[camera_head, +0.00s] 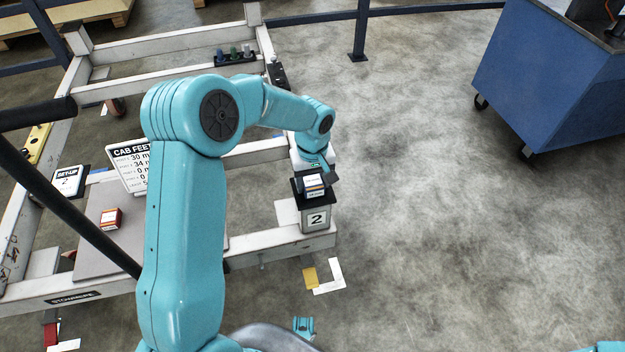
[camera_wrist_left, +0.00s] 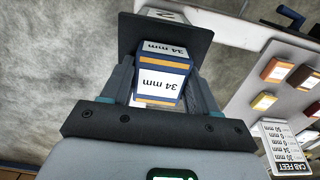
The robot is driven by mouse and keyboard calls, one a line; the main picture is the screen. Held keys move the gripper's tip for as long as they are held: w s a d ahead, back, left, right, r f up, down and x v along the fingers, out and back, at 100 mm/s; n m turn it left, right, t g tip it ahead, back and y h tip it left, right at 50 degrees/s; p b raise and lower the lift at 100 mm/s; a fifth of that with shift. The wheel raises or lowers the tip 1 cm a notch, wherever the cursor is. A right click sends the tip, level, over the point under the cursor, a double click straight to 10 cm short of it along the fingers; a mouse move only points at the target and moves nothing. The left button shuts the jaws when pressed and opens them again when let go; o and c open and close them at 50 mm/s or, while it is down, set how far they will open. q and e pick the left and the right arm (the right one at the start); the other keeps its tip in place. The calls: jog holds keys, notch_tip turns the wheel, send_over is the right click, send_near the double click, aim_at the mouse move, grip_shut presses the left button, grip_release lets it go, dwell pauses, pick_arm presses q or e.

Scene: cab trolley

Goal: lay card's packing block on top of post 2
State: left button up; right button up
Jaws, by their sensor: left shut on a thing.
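My left gripper (camera_head: 316,185) is at post 2 (camera_head: 316,217), the grey post with a "2" label at the trolley's near right corner. It is shut on a white block with blue and orange bands, marked 34 mm (camera_wrist_left: 163,84); the block also shows in the head view (camera_head: 314,187). The block is over the post's dark top plate (camera_wrist_left: 165,35). I cannot tell whether they touch. The CAB FEET card (camera_head: 128,167) stands on the trolley, partly hidden by my left arm; its second line reads 34.
A grey tray (camera_head: 90,262) on the trolley holds a red block (camera_head: 110,218); the wrist view shows several blocks there, including an orange one (camera_wrist_left: 277,70). A SET-UP sign (camera_head: 70,181) stands left. A blue cabinet (camera_head: 550,80) is at right. Floor between is clear.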

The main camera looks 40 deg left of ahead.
aim_at(312, 180)
pick_arm(q)
jog(key=o, duration=1.1)
jog(key=shift+f, duration=0.15)
jog(key=shift+r+p, duration=0.3)
jog(key=shift+r, duration=0.05)
notch_tip(312, 180, up, 12)
jog(key=p, duration=0.2)
jog(key=shift+f+p, duration=0.15)
jog(key=shift+p, duration=0.25)
